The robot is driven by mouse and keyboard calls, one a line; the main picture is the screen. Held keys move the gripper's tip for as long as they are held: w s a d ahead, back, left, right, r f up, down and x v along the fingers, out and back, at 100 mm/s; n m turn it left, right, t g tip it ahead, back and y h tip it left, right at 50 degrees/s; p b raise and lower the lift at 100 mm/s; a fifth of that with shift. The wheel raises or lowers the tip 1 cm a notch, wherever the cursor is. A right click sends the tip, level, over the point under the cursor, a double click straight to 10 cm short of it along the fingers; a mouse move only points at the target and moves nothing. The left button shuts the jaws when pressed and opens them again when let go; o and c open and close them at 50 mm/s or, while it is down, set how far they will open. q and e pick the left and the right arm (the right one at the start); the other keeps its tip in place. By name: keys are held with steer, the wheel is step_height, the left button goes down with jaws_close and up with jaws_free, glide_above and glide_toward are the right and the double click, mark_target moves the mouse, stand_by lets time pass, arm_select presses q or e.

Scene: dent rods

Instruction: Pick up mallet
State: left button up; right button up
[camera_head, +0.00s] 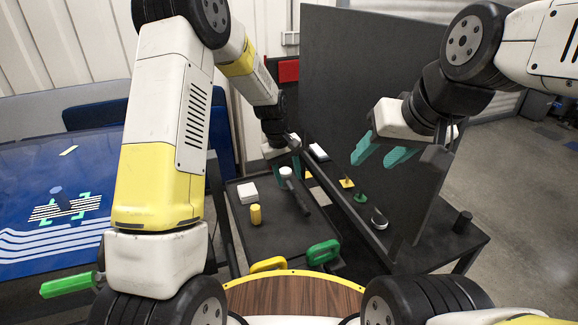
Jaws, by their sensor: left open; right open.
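The mallet (299,196) lies on the dark cart top, with a pale head at the far end and a dark handle running toward the lower right. My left gripper (285,163) reaches down from above, with its teal fingers open just behind the mallet's head. Whether a finger touches the mallet I cannot tell. My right gripper (379,152) is open and empty, held high in front of the dark upright panel, well to the right of the mallet.
A dark panel (365,80) rises on the right; small yellow and green pieces, a rounded object (379,218) and a black cylinder (462,222) sit on the shelf below. A blue table (50,220) is at left.

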mark_target(294, 190)
arm_select(q)
steer(key=f, duration=0.2)
steer(key=d+f, duration=0.1)
steer(key=f, duration=0.2)
steer(key=d+f, duration=0.1)
steer(key=f, duration=0.2)
steer(key=shift+w, duration=0.4)
jaws_close()
stand_by(1.0)
